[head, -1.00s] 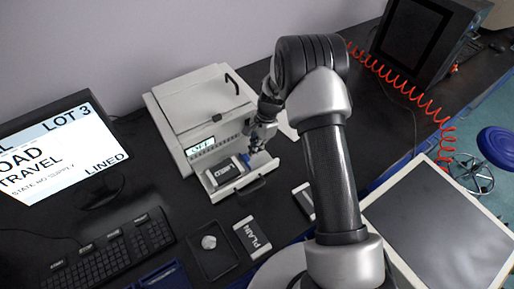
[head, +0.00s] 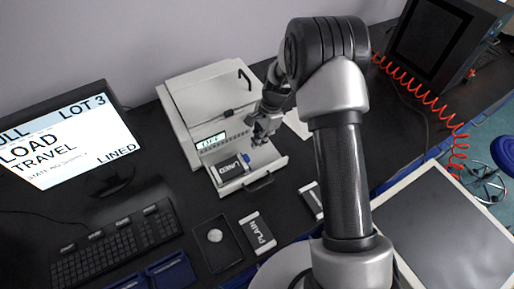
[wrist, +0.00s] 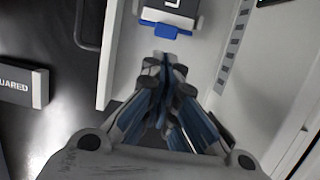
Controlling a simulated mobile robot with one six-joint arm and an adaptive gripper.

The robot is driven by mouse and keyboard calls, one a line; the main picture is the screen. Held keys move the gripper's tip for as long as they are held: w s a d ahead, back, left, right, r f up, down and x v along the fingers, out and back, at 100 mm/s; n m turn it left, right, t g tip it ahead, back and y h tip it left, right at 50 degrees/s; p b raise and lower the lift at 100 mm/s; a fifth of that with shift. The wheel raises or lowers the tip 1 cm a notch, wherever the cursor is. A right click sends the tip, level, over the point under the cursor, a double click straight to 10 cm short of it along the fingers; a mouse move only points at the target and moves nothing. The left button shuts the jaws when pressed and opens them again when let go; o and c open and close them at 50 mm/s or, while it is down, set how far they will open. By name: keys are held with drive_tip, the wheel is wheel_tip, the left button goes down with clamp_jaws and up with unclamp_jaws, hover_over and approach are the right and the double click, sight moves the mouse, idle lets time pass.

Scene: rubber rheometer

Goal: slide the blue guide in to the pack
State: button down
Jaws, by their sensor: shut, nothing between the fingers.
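The blue guide (wrist: 166,30) is a small blue bar with a tab, at the end of the pack (wrist: 172,8) in the wrist view. The two look close together, but I cannot tell if they touch. In the head view the pack (head: 232,169), labelled LINED, lies on the pulled-out tray (head: 262,172) of the white instrument, with the guide (head: 246,158) at its right end. My gripper (wrist: 165,60) is shut and empty, its tips just short of the guide's tab. The gripper also shows over the tray in the head view (head: 263,138).
The white instrument (head: 205,95) stands behind the tray. A PLAIN pack (head: 257,233) and a dark dish (head: 218,243) lie in front on the black bench. Another pack (wrist: 22,86) lies left of the tray in the wrist view. A monitor and keyboard (head: 115,243) are at left.

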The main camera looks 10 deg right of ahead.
sight(246, 157)
drive_tip(key=v, duration=0.6)
drive_tip(key=c, duration=1.9)
unclamp_jaws()
drive_tip(key=shift+g+y, duration=0.3)
drive_tip(key=shift+y, duration=0.4)
drive_tip(key=v, duration=0.2)
drive_tip(key=a+v, duration=0.1)
drive_tip(key=v, duration=0.2)
drive_tip(key=shift+s+r, duration=0.15)
drive_tip(key=shift+r, duration=0.2)
drive_tip(key=shift+o, duration=0.6)
drive_tip(key=shift+s+a, duration=0.1)
drive_tip(key=o, duration=0.5)
drive_tip(key=b+x, duration=0.5)
drive_tip(key=x, duration=1.2)
drive_tip(key=shift+a, duration=0.15)
drive_tip(key=shift+c, duration=0.2)
clamp_jaws()
